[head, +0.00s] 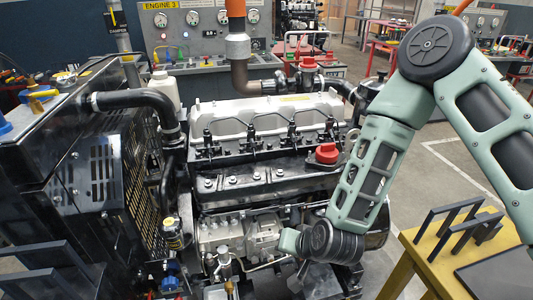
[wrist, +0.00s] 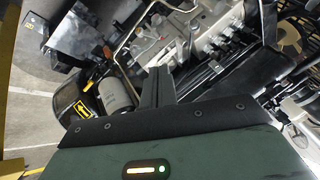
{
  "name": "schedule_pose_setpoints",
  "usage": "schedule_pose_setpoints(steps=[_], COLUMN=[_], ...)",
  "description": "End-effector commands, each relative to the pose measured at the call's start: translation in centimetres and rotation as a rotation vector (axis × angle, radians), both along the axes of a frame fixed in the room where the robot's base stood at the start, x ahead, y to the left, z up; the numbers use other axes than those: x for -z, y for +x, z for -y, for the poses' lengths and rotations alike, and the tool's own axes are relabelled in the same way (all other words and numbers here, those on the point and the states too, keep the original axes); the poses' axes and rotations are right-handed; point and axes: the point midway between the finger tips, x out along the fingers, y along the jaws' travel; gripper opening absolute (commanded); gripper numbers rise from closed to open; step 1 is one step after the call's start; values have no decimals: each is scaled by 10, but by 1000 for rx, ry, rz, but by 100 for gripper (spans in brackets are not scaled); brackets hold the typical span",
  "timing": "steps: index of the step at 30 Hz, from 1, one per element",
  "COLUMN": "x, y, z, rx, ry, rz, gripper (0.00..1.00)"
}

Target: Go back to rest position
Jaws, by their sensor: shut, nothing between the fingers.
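My gripper (wrist: 158,78) shows in the wrist view as dark fingers close together, shut and empty. They point towards the lower side of the diesel engine (wrist: 190,25), and I cannot tell the exact gap to it. In the head view my arm reaches down from the upper right, and its wrist is low in front of the engine (head: 265,170), over its right front part. The fingers cannot be made out in the head view.
A black radiator housing (head: 60,140) with a hose stands left of the engine. A red cap (head: 327,153) sits on the engine top. A yellow table (head: 415,262) with dark brackets (head: 450,230) is at the right. Gauge panels stand behind. Grey floor is clear behind my arm.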

Motion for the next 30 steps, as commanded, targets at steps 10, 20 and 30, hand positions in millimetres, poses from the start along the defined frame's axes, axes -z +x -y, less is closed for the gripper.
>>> schedule_pose_setpoints(steps=[10,20,30], x=[-55,-139,-214], y=[-21,-89,-169], z=[-23,-20,26], rx=[-256,-616,-851], ry=[-46,-215,-435], rz=[-48,-163,-288], gripper=[0,0,0])
